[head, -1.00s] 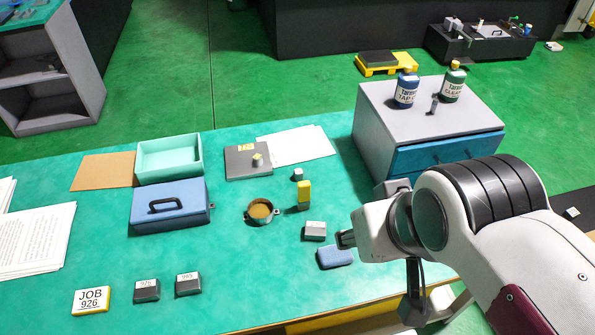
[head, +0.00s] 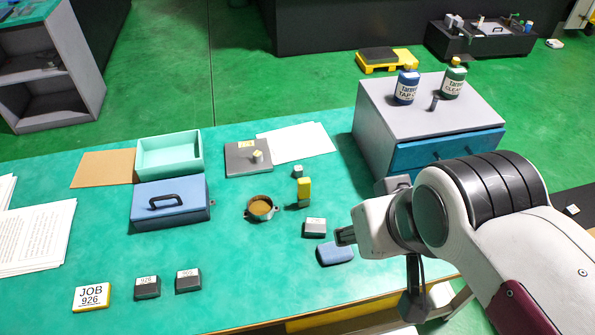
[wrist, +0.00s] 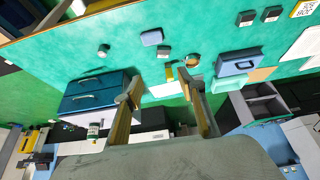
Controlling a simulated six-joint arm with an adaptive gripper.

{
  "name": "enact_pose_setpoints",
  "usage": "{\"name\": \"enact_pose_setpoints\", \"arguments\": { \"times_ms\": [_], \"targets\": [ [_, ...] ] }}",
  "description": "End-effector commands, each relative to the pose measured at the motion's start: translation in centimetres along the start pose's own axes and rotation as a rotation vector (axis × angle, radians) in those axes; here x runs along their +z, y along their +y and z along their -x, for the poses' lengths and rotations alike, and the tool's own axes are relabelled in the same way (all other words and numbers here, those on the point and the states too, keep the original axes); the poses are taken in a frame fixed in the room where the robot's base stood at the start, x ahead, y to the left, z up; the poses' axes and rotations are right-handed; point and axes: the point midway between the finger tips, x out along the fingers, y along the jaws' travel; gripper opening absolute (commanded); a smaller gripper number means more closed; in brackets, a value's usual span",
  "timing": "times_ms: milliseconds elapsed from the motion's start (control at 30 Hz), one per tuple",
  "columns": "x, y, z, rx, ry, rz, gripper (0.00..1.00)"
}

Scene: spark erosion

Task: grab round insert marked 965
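Two dark blocks with white labels stand at the front left of the green table. The left one (head: 147,288) reads 926, and the right one (head: 188,281) seems to read 965, though its print is blurred. Neither looks round from here. A small grey, round-looking piece (wrist: 103,50) shows in the wrist view, with no readable mark. My gripper (head: 345,237) is at the table's right side, above and beside a blue rounded block (head: 335,253) and a grey labelled block (head: 314,228). In the wrist view my gripper (wrist: 165,88) has its fingers apart with nothing between them.
A yellow JOB 926 sign (head: 91,296) stands at front left. A blue lidded box (head: 170,210), green tray (head: 168,150), round brown-filled dish (head: 261,209) and yellow-topped piece (head: 304,190) are on the table. A drawer cabinet (head: 430,125) holds two bottles. The front middle is clear.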

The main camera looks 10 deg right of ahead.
Motion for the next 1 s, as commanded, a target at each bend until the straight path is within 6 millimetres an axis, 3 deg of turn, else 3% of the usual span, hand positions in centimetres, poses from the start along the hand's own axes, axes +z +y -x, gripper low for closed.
{"name": "enact_pose_setpoints", "arguments": {
  "times_ms": [267,467,667,1000],
  "targets": [
    [-0.1,0.1,0.0,0.002,0.001,0.004,0.4],
    [-1.4,0.8,-0.5,0.026,0.015,0.064,0.4],
    [-4.7,2.6,-1.6,0.088,0.046,0.226,0.4],
    [-11.8,6.3,-4.6,0.219,0.091,0.621,0.4]
  ]
}}
